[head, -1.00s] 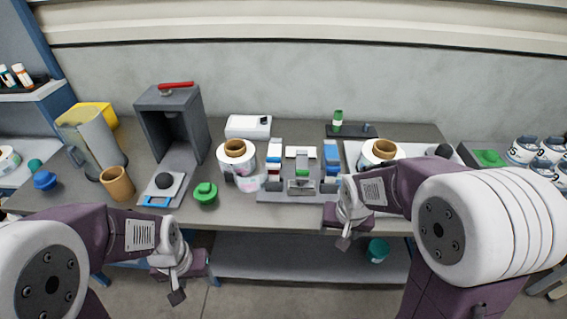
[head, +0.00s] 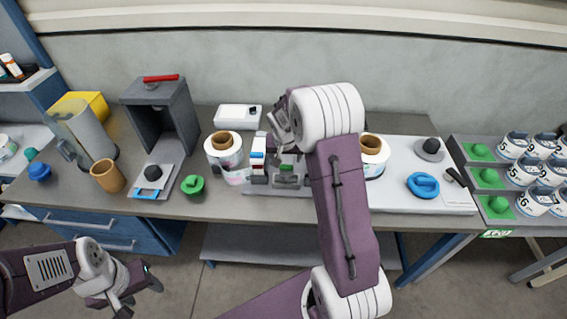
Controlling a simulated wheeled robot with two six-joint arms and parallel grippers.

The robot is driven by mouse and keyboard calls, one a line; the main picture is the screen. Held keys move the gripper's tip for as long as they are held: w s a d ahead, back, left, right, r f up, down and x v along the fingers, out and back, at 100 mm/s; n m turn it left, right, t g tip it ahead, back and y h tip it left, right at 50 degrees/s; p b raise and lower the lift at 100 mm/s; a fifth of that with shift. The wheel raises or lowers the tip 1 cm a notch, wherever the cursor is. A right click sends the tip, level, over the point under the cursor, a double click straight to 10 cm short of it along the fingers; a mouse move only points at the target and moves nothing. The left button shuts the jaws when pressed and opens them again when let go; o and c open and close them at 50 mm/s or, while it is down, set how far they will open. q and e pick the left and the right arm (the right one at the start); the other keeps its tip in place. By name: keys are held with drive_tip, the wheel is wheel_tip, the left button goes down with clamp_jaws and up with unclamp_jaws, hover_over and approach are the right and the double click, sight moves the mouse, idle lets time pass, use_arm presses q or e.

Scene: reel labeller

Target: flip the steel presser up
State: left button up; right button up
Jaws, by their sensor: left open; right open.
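The reel labeller (head: 262,189) stands on the bench at mid-picture, with blue-and-white blocks (head: 258,156) on its left side. A small grey steel part with green (head: 286,170) shows at its front middle; I cannot tell whether it is the presser or how it is tilted. My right gripper (head: 279,128) is open above the labeller's back, pointing down-left; contact cannot be told. My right forearm hides the labeller's right side. My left gripper (head: 143,290) is open and empty in front of the bench, at lower left.
A label reel (head: 224,160) stands left of the labeller and another reel (head: 371,160) right of it. A green knob (head: 192,185) and a grey press (head: 165,105) are further left. A white board with a blue lid (head: 423,185) lies at right.

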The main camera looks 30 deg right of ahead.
sight(286, 165)
drive_tip(key=p+x, duration=0.1)
drive_tip(key=x, duration=0.7)
drive_tip(key=shift+f, duration=0.15)
drive_tip(key=shift+d, duration=0.1)
clamp_jaws()
